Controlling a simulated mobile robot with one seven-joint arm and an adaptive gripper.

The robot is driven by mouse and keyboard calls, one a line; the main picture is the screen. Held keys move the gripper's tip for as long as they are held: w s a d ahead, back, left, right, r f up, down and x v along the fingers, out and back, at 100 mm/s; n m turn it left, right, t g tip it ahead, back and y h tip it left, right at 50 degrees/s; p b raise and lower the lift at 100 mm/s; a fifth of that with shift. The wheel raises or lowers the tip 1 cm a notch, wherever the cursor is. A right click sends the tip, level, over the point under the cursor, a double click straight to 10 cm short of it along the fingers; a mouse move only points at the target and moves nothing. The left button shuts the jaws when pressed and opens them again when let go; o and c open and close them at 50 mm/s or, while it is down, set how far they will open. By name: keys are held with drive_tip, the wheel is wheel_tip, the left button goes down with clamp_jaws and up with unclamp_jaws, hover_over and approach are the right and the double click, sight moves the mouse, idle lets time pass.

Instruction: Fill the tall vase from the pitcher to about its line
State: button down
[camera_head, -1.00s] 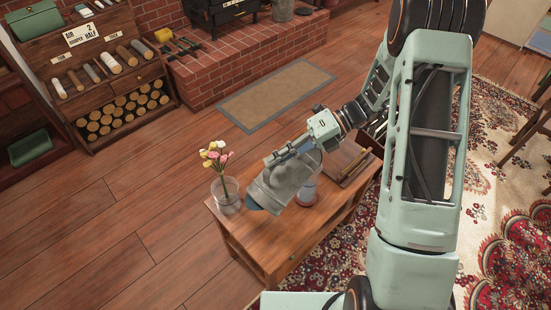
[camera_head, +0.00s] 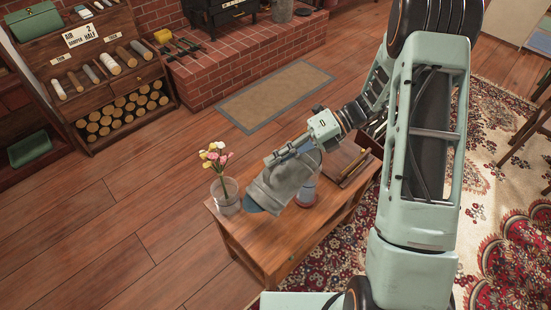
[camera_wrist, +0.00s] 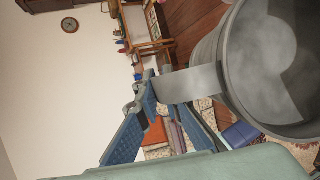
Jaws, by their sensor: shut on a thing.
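The grey metal pitcher (camera_head: 284,183) is tilted over the table, its lower end toward the left. My gripper (camera_head: 285,153) is shut on its handle, which shows as a flat grey band in the wrist view (camera_wrist: 190,84), between blue fingers (camera_wrist: 148,100). The wrist view looks partly into the pitcher's round mouth (camera_wrist: 275,60). A clear glass vase (camera_head: 227,199) with pink and yellow tulips stands at the table's left end, just left of the pitcher and apart from it. I see no stream and cannot make out a line. A blue patch shows at the pitcher's lower end.
A pale cylinder with a reddish base (camera_head: 306,192) stands behind the pitcher, partly hidden. A wooden board (camera_head: 350,162) lies at the table's right. The wooden table (camera_head: 285,240) is bare at the front. A shelf of logs (camera_head: 122,105) and a brick hearth stand beyond.

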drive_tip(key=shift+w+d+r+g+y+p, duration=0.2)
drive_tip(key=shift+w+d+r+p, duration=0.1)
drive_tip(key=shift+r, duration=0.1)
drive_tip(key=shift+w+d+r+g+y+p, duration=0.1)
drive_tip(key=shift+w+d+r+y+p, duration=0.05)
drive_tip(key=shift+r+y+p, duration=0.15)
idle(2.0)
